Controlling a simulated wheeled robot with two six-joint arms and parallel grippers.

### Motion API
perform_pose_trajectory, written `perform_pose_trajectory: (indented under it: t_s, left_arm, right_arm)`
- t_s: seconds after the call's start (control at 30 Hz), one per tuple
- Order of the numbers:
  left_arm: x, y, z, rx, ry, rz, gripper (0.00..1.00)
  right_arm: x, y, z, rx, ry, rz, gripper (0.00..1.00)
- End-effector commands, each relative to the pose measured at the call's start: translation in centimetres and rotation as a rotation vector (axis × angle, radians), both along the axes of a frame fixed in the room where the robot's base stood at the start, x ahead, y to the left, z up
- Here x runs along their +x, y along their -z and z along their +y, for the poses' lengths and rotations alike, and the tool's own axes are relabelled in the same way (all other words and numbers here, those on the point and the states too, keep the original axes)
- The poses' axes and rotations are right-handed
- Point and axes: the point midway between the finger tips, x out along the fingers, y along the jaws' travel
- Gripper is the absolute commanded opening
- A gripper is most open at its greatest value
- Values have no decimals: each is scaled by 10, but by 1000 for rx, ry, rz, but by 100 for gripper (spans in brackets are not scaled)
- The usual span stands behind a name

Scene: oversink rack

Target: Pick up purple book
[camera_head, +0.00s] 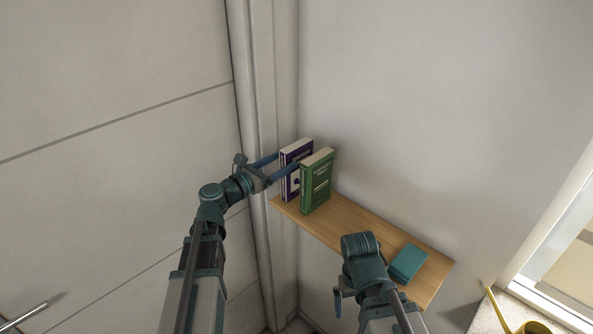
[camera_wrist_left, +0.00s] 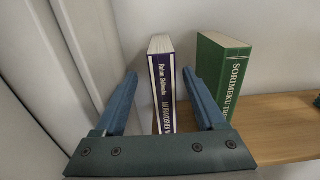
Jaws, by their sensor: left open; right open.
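The purple book (camera_head: 291,176) stands upright at the left end of the wooden shelf (camera_head: 352,222). In the left wrist view its purple spine (camera_wrist_left: 166,92) with pale lettering faces me, below white page edges. My left gripper (camera_head: 288,161) is open. Its fingers reach toward the book, one on each side of the spine in the left wrist view (camera_wrist_left: 160,74), with visible gaps. The right finger lies between the purple book and the green book.
The green book (camera_head: 316,182) stands upright just right of the purple one. A teal block (camera_head: 408,262) lies flat near the shelf's right end. Walls stand close at the left and behind. The shelf's middle is bare.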

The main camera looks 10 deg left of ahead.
Motion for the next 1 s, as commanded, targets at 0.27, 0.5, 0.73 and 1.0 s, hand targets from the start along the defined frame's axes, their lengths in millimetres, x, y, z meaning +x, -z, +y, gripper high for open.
perform_pose_trajectory:
  t_s: [0.27,0.5,0.73,1.0]
  left_arm:
    - [6,0,-4,0,-1,0,72]
    - [22,1,-17,0,2,0,72]
    - [47,2,-35,0,0,0,72]
    - [47,2,-36,0,-2,0,65]
  right_arm:
    - [0,0,0,0,0,0,100]
    - [0,2,0,0,0,0,100]
    - [0,2,0,0,0,0,100]
    - [0,2,0,0,0,0,100]
